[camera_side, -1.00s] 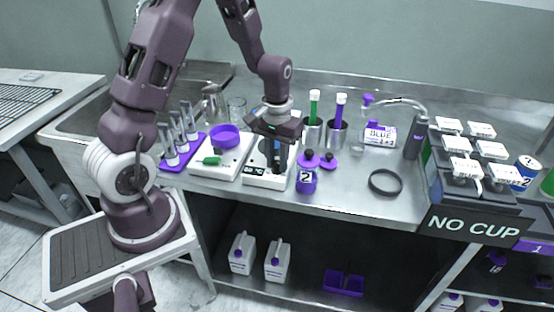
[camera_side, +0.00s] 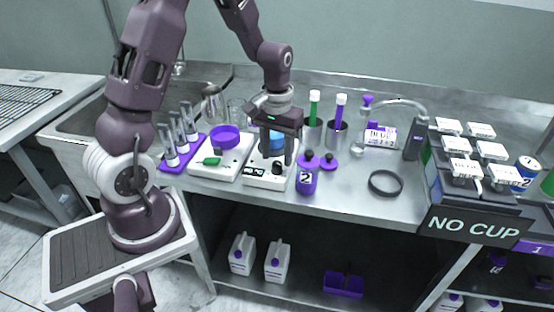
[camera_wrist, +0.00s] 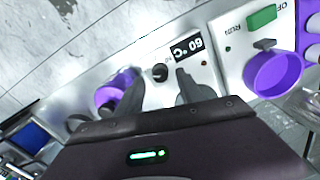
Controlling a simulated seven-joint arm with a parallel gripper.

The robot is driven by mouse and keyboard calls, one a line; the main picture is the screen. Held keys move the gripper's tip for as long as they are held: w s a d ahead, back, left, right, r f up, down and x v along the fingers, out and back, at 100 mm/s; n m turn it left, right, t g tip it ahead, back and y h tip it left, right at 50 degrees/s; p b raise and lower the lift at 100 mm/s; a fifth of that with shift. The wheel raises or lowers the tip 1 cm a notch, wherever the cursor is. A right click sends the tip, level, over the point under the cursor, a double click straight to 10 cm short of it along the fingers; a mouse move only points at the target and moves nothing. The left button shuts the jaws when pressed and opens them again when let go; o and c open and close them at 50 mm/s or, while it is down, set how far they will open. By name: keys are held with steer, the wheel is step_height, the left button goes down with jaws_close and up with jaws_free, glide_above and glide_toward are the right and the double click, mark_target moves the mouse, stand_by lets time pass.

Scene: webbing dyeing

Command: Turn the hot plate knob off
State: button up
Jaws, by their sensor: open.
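The white hot plate (camera_side: 261,181) stands near the front edge of the bench, and its display (camera_wrist: 186,48) reads 60 °C in the wrist view. Its small black knob (camera_side: 277,168) is on the front part, beside the display; it also shows in the wrist view (camera_wrist: 160,72). My gripper (camera_side: 278,156) is over the hot plate, open and empty, its fingers pointing down. In the wrist view the gripper (camera_wrist: 158,82) has one finger to each side of the knob. I cannot tell the knob's setting. Something blue (camera_side: 277,141) shows behind the fingers, partly hidden.
A purple bottle labelled 2 (camera_side: 306,182) stands close to the right of the hot plate. On the left is a second white device (camera_side: 222,170) with a green switch and a purple dish (camera_side: 225,136). A black ring (camera_side: 385,183) lies farther right on fairly clear bench.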

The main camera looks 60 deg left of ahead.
mark_target(277, 164)
step_height(277, 164, up, 4)
steer(key=shift+r, duration=0.25)
steer(key=shift+d+r, duration=0.1)
steer(key=shift+r, duration=0.1)
steer(key=s+d+r+m+t, duration=0.4)
steer(key=s+d+r, duration=0.6)
steer(key=r, duration=0.3)
steer(key=s+d+r+m+t, duration=0.1)
steer(key=s+d+m, duration=0.1)
steer(key=s, duration=0.6)
steer(key=shift+r+t, duration=0.3)
steer(key=shift+r, duration=0.05)
